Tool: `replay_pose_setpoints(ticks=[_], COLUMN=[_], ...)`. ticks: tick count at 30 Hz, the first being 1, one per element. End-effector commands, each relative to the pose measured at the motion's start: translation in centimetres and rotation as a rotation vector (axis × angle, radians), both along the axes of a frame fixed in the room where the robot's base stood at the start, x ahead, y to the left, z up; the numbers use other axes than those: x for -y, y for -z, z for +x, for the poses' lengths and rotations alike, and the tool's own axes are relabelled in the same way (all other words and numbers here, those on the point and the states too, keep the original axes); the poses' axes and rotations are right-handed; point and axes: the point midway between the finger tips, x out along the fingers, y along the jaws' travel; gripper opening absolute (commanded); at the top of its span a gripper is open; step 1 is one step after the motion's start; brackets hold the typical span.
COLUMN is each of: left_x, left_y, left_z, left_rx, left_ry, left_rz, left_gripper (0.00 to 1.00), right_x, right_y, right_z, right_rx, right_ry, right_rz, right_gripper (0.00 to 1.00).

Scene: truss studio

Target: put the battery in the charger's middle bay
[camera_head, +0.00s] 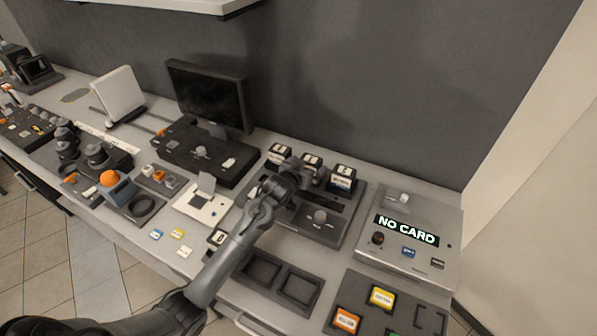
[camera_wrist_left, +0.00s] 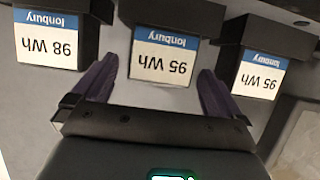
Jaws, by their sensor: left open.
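The dark charger (camera_head: 318,217) stands on the bench with a grey knob on its front. Three black batteries with white-and-blue labels stand in a row along its back: the left one (camera_head: 280,152), the middle one (camera_head: 312,160) and the right one (camera_head: 343,178). My left gripper (camera_head: 306,173) is open at the middle battery. In the left wrist view, its dark purple fingers (camera_wrist_left: 156,82) lie either side of the middle battery (camera_wrist_left: 163,62), labelled 95 Wh, apart from it. How deep that battery sits is hidden. My right gripper is not in view.
Another black battery (camera_head: 217,238) is beside my left forearm. A dark tray (camera_head: 280,277) with empty recesses lies in front of the charger. A grey panel (camera_head: 410,235) reading NO CARD is to the right. A monitor (camera_head: 208,95) stands behind left.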

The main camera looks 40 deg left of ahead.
Motion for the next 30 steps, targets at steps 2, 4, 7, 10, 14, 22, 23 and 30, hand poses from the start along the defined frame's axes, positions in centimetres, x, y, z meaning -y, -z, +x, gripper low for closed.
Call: replay_pose_setpoints(ticks=[2, 4, 7, 10, 14, 22, 23, 30], left_x=[0.4, 0.7, 1.1, 1.3, 1.5, 1.7, 1.7, 1.7], left_y=[-0.6, -1.1, -1.6, -2.1, -2.4, -2.6, -2.6, -2.6], left_z=[-1.3, -2.4, -3.7, -4.7, -5.6, -6.0, -6.0, -6.0], left_rx=[0.0, 0.0, 0.0, 0.0, 0.0, 0.0, 0.0, 0.0], left_ry=[0.001, 0.001, 0.001, 0.0, 0.0, 0.0, 0.0, 0.0], left_rz=[0.0, 0.0, 0.0, 0.0, 0.0, 0.0, 0.0, 0.0], left_gripper=[1.0, 1.0, 1.0, 1.0, 1.0, 1.0, 1.0, 1.0], right_x=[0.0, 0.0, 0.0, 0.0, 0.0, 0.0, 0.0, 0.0], right_y=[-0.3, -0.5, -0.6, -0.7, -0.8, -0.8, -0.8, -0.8], right_z=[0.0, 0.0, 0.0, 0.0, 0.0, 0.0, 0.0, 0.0], right_rx=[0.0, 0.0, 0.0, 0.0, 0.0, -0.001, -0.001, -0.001], right_ry=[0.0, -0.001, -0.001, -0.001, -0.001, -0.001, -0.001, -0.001], right_rz=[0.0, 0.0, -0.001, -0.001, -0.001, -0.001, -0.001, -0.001], right_gripper=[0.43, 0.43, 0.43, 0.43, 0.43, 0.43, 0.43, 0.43])
